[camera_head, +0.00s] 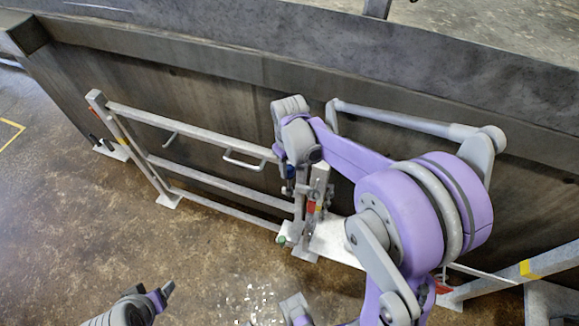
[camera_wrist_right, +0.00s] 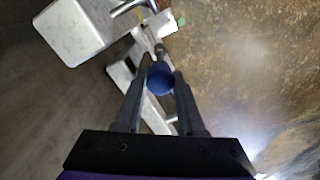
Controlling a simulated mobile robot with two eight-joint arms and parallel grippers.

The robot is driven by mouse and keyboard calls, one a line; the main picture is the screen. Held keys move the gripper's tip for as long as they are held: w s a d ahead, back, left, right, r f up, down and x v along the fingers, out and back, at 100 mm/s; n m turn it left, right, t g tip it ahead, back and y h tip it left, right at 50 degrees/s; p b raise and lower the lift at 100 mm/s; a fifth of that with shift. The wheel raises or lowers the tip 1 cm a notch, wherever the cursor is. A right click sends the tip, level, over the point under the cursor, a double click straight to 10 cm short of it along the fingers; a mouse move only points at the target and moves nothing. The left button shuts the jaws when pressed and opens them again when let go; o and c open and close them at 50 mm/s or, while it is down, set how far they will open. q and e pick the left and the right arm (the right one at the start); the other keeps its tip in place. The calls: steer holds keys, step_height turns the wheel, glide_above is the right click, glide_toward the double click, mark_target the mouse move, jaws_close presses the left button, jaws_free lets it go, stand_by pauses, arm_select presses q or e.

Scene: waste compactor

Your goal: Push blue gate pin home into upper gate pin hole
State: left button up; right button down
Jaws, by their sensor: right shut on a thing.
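The blue gate pin shows as a round blue head (camera_wrist_right: 160,82) in the right wrist view, between the two fingers of my right gripper (camera_wrist_right: 160,76). The fingers are shut on it. In the head view a small bit of blue (camera_head: 290,172) shows just below my right gripper (camera_head: 290,176), at the latch end of the grey gate (camera_head: 215,145), next to the upright post (camera_head: 319,185). The upper gate pin hole is hidden behind the pin and gripper, so I cannot tell how deep the pin sits. My left gripper (camera_head: 160,296) is at the bottom left, away from the gate.
A dark compactor wall (camera_head: 215,105) runs behind the gate. A pale handle (camera_head: 245,159) sticks out from the gate. Red and yellow parts (camera_head: 312,206) sit on the post by the latch. The brown floor (camera_head: 120,220) in front is open.

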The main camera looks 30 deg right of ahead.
steer(key=shift+f+b, duration=1.1)
steer(key=shift+f, duration=0.45)
steer(key=shift+r, duration=0.2)
stand_by(0.4)
steer(key=shift+r+p, duration=1.05)
steer(key=shift+r, duration=0.35)
stand_by(0.9)
steer(key=shift+f+b, duration=1.25)
steer(key=shift+f, duration=0.35)
steer(key=shift+r, duration=0.2)
